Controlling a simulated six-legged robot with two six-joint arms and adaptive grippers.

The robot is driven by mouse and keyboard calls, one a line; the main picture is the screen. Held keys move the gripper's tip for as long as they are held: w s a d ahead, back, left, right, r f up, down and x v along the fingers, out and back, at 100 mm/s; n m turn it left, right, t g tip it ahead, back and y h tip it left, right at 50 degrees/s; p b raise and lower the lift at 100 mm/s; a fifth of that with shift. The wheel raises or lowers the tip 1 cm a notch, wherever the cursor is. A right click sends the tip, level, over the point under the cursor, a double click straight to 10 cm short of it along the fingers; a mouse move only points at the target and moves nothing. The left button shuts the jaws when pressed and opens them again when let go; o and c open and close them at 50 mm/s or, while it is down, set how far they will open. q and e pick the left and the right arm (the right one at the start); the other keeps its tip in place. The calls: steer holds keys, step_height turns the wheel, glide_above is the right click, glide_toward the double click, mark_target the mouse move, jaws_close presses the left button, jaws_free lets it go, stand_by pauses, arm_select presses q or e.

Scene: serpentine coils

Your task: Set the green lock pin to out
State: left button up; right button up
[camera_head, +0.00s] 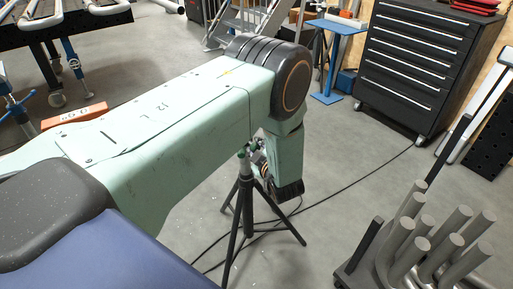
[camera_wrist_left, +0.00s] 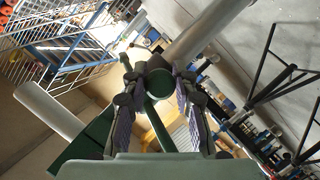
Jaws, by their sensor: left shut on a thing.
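In the left wrist view, my left gripper (camera_wrist_left: 158,84) is shut on a small dark green part with a round end (camera_wrist_left: 154,70), which looks like the green lock pin. Its two padded fingers close in from both sides and hide part of it. A dark green bar (camera_wrist_left: 160,128) runs down between the fingers. In the head view, my pale green left arm reaches in from the left and bends down beside the head of a black tripod (camera_head: 243,205). The gripper and pin are mostly hidden there. Whether the pin is in or out cannot be told. My right gripper is not in view.
A grey tube (camera_wrist_left: 208,32) runs up and right from the gripper, another (camera_wrist_left: 48,108) lies left. A rack of grey posts (camera_head: 440,245) stands at lower right. A black drawer cabinet (camera_head: 420,65) and small blue table (camera_head: 337,27) stand behind. Cables cross the floor.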

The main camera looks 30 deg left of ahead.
arm_select(q)
steer(key=shift+a, duration=0.1)
jaws_close()
stand_by(0.3)
